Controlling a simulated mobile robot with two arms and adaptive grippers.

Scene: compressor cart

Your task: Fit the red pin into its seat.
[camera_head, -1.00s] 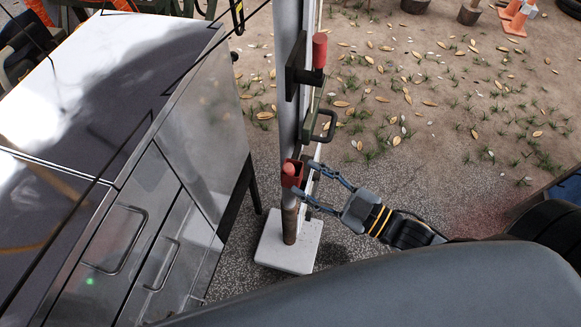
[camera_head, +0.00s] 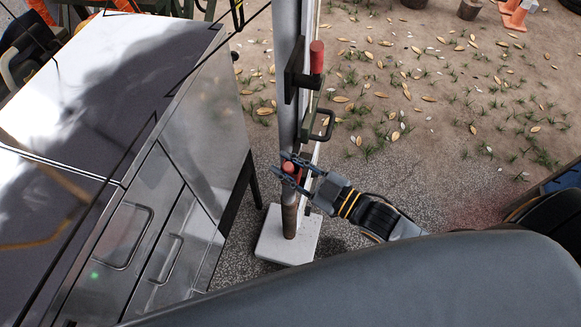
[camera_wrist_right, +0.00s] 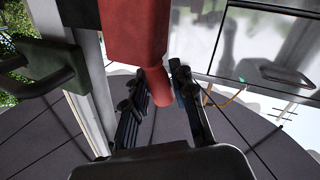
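A lower red pin (camera_head: 290,168) with a rounded end is at a red block on the grey post. In the right wrist view, the pin (camera_wrist_right: 158,88) sticks out of the red block (camera_wrist_right: 136,32). My right gripper (camera_head: 280,163) has its fingers on either side of the pin. In the right wrist view, the gripper (camera_wrist_right: 159,75) is open, with the pin between its fingers; contact is unclear. A second red cylinder (camera_head: 317,57) stands upright at a dark bracket higher on the post. Any seat opening is hidden. My left gripper is not in view.
The grey post (camera_head: 289,120) stands on a pale square foot (camera_head: 272,240). A dark green handle (camera_head: 323,124) sits above my right gripper. A shiny metal cabinet (camera_head: 190,150) with drawer handles stands close on the left. Open ground with leaves lies to the right.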

